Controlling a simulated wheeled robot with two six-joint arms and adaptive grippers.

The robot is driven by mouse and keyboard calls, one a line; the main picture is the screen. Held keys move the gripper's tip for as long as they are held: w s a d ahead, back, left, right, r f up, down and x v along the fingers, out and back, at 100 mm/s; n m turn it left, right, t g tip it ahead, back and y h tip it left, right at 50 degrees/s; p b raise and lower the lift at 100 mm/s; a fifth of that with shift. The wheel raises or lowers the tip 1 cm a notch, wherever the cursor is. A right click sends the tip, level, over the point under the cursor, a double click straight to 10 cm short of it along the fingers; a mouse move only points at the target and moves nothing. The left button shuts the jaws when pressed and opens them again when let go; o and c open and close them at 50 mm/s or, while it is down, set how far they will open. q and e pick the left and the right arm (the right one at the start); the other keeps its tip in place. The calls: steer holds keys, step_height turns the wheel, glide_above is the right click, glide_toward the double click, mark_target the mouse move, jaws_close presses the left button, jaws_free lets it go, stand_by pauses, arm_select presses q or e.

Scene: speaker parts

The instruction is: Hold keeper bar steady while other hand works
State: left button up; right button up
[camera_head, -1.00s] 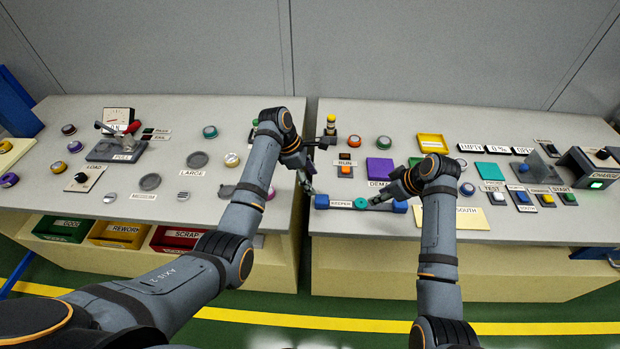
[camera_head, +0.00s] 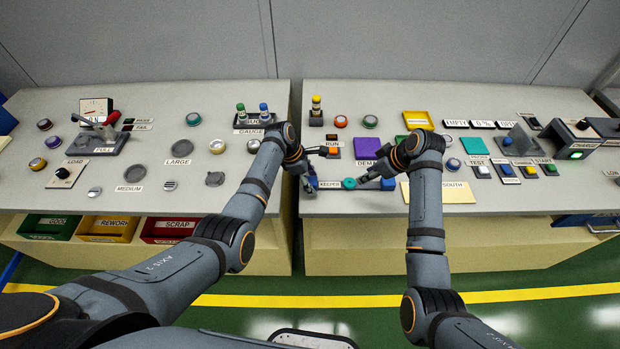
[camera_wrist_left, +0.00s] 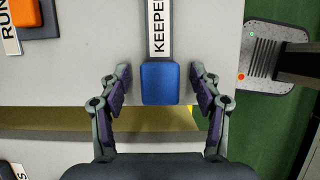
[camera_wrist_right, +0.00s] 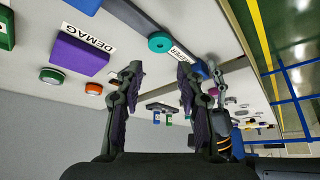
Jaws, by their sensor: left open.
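The keeper bar, labelled KEEPER (camera_head: 329,184), lies near the front edge of the right bench, with blue end blocks and a teal disc (camera_head: 349,183). In the left wrist view its near blue block (camera_wrist_left: 161,83) sits between the fingers of my left gripper (camera_wrist_left: 161,80). These fingers are open, with a gap on each side of the block. My right gripper (camera_wrist_right: 159,72) is open and empty, near the bar's right part. In the right wrist view the teal disc (camera_wrist_right: 161,42) lies beyond its fingertips.
A purple DEMAG pad (camera_head: 367,148) and the RUN button (camera_head: 333,152) lie behind the bar. A yellow SOUTH plate (camera_head: 452,192) is to its right. A gap separates the two benches just left of the bar. The GAUGE stand (camera_head: 253,120) is on the left bench.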

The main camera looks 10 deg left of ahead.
mark_target(349, 182)
arm_select(q)
jaws_close()
arm_select(e)
steer(key=shift+o, duration=1.4)
steer(key=shift+w, duration=0.15)
steer(key=shift+w+a+f+n+g+h, duration=0.2)
steer(key=shift+w+a+f+n+g, duration=0.45)
steer(key=shift+f+n, duration=0.65)
steer(key=shift+w+a+f+n+g+h, duration=0.3)
steer(key=shift+a+f+n, duration=0.55)
steer(key=shift+f, duration=1)
steer(key=shift+w+a+f+n+g+h, duration=0.1)
steer(key=shift+w+a+f+n+g, duration=0.65)
steer(key=shift+f, duration=0.8)
steer(key=shift+s, duration=0.1)
jaws_close()
steer(key=shift+r, duration=1.1)
